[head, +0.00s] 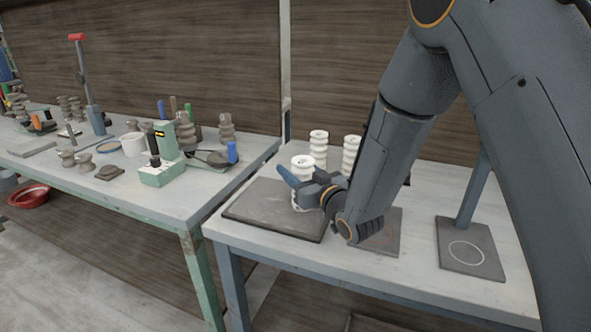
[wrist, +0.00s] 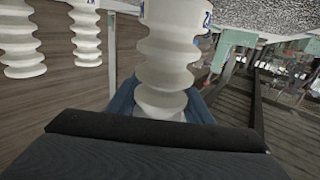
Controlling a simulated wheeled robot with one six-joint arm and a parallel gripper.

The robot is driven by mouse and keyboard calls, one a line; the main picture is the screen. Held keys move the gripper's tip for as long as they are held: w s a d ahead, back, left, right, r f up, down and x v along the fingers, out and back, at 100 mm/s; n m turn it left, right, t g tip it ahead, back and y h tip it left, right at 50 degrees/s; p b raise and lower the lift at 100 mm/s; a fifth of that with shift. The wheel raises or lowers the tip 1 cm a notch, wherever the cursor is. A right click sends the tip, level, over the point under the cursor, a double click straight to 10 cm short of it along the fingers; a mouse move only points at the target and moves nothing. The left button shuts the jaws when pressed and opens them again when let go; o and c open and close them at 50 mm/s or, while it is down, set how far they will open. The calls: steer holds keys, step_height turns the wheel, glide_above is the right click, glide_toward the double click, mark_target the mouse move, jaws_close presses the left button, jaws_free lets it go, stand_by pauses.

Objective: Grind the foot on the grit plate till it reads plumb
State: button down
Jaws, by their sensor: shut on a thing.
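A white ribbed ceramic piece (head: 303,162) stands roughly upright in my gripper (head: 302,183), whose blue fingers are shut around it.
Two more white ribbed pieces (head: 319,148) (head: 351,155) stand behind. A separate bench (head: 100,196) at left carries a green device (head: 163,165), brown ribbed pieces and tools. Bare tabletop shows along the front edge.

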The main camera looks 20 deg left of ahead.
steer(key=shift+f, duration=0.15)
steer(key=shift+a, duration=0.1)
stand_by(0.3)
steer(key=shift+w+a+r+b, duration=0.1)
steer(key=shift+a+b, duration=0.05)
steer(key=shift+a, duration=0.5)
steer(key=shift+a+r+b, duration=0.1)
steer(key=shift+a+b, duration=0.05)
steer(key=shift+a, duration=0.5)
steer(key=shift+a, duration=0.1)
steer(key=a, duration=0.2)
steer(key=shift+a+f, duration=0.2)
steer(key=shift+a, duration=0.1)
steer(key=shift+a+b, duration=0.1)
steer(key=shift+b, duration=0.25)
steer(key=shift+f, duration=0.1)
